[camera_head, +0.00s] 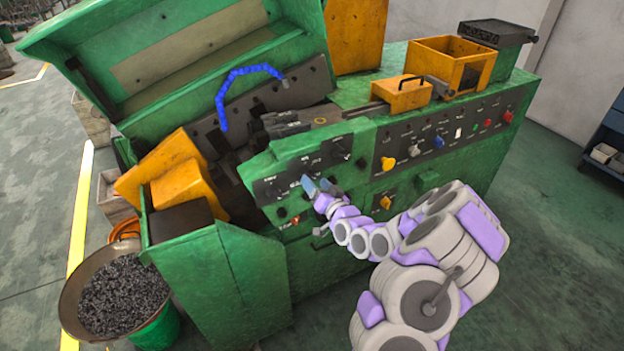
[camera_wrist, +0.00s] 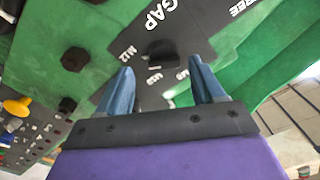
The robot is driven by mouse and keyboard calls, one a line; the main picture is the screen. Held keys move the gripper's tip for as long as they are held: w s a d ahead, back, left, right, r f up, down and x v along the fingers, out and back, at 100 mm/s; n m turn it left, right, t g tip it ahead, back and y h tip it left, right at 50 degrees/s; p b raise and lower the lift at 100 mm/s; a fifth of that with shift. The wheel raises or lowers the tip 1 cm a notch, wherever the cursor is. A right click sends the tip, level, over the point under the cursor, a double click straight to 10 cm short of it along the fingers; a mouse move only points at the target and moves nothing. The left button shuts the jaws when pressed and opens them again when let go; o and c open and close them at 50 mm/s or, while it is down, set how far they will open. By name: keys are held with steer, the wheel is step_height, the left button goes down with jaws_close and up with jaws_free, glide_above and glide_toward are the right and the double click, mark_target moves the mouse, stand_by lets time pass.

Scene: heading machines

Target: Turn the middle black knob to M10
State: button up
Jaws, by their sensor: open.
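The black knob (camera_wrist: 161,50) shows in the wrist view, on a dark plate between the word GAP and a row of small M-size labels. M12 is legible to its left; the nearer labels are upside down and hard to read. My gripper (camera_wrist: 161,66) is open, its two bluish fingers apart on either side of the knob's near edge, with nothing held. I cannot tell whether either finger touches the knob. In the head view my gripper (camera_head: 322,186) is at the green machine's front panel (camera_head: 270,164), covering part of its middle.
Other black knobs (camera_wrist: 75,59) stand on the green face left of the fingers. A panel of coloured buttons (camera_head: 450,134) is to the right in the head view. An orange box (camera_head: 400,95) sits on top. A pan of dark metal pieces (camera_head: 118,297) stands at the left.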

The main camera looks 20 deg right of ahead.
mark_target(311, 178)
steer(key=w, duration=0.3)
steer(key=shift+w+a, duration=0.15)
steer(key=shift+a, duration=0.2)
steer(key=shift+d, duration=0.2)
steer(key=shift+c, duration=0.3)
steer(key=shift+a, duration=0.15)
steer(key=c, duration=1)
